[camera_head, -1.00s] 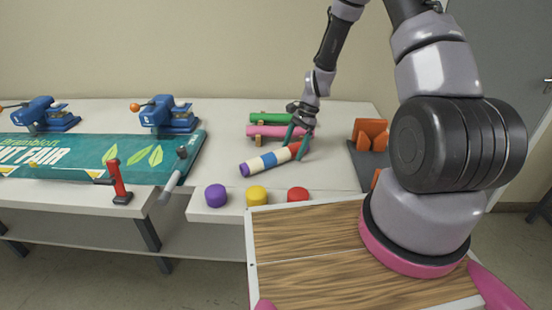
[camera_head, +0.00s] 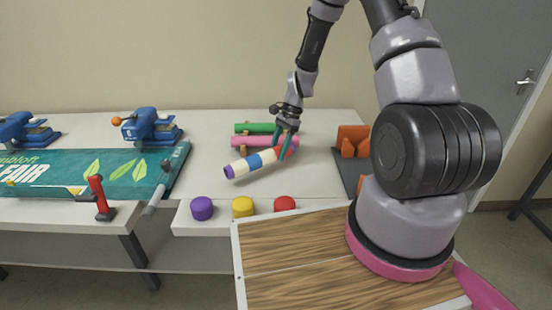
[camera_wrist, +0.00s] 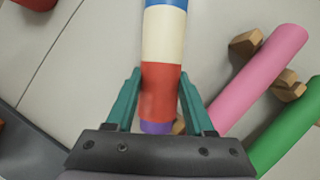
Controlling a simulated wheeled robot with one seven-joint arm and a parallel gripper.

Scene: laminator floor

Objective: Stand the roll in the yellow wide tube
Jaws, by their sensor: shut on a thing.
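The roll (camera_head: 256,160) is a striped cylinder with cream, blue and red bands and purple ends. My gripper (camera_head: 286,146) is shut on the roll near its red end. The roll is tilted, its far-left purple end lower, and appears just above the table. In the wrist view, the roll (camera_wrist: 162,45) lies between the teal fingers of my gripper (camera_wrist: 160,85), at its red band. A short yellow cylinder (camera_head: 243,207) stands at the table's front edge; I cannot tell whether it is the yellow wide tube or has an opening.
Purple (camera_head: 202,208) and red (camera_head: 284,204) cylinders flank the yellow one. Pink (camera_head: 264,141) and green (camera_head: 254,128) rolls lie on wooden blocks behind. Orange objects (camera_head: 352,138) stand on a dark mat to the right. A teal banner (camera_head: 110,172) lies left. A wood-topped surface (camera_head: 295,255) is in front.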

